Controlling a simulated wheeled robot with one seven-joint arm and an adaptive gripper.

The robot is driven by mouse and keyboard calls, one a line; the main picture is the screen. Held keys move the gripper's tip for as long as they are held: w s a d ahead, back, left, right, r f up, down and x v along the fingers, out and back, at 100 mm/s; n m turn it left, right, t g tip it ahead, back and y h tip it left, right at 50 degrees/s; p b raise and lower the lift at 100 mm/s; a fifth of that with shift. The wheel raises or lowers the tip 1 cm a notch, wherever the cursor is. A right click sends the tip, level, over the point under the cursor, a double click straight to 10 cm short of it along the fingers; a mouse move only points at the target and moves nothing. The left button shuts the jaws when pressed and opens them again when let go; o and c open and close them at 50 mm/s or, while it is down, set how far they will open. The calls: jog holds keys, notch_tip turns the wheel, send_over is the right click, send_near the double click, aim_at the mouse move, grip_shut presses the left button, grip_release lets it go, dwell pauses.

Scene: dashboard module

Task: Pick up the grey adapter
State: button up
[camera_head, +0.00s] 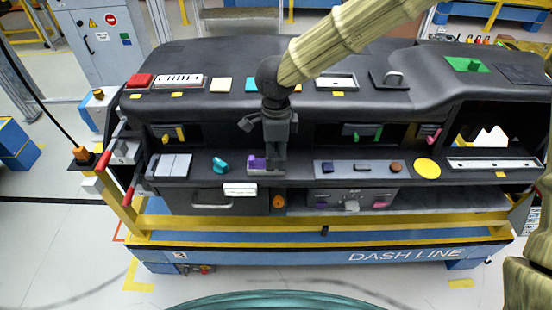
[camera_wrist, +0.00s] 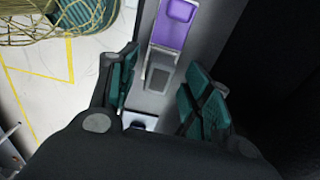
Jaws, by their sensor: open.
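My gripper (camera_head: 277,160) hangs over the middle of the dashboard's front ledge, pointing down beside a purple part (camera_head: 257,162). In the wrist view my gripper (camera_wrist: 163,92) is open, with its dark teal fingers apart. Between and beyond them lies a grey strip with a darker grey rectangle (camera_wrist: 158,79) on it. The purple part (camera_wrist: 177,22) sits farther up that strip, beyond the fingertips. A small pale-edged piece (camera_wrist: 138,122) shows low between the fingers, partly hidden by my gripper. I cannot tell for certain which grey piece is the adapter.
The ledge also holds a teal part (camera_head: 220,165) to the left, and a grey tray (camera_head: 345,168) and a yellow disc (camera_head: 427,168) to the right. A white label block (camera_head: 240,190) and an orange knob (camera_head: 279,201) are just below. The dashboard's upper deck overhangs behind.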

jog(key=shift+s+f, duration=0.1)
jog(key=shift+f, duration=0.25)
grip_shut()
jog(key=shift+r, duration=0.1)
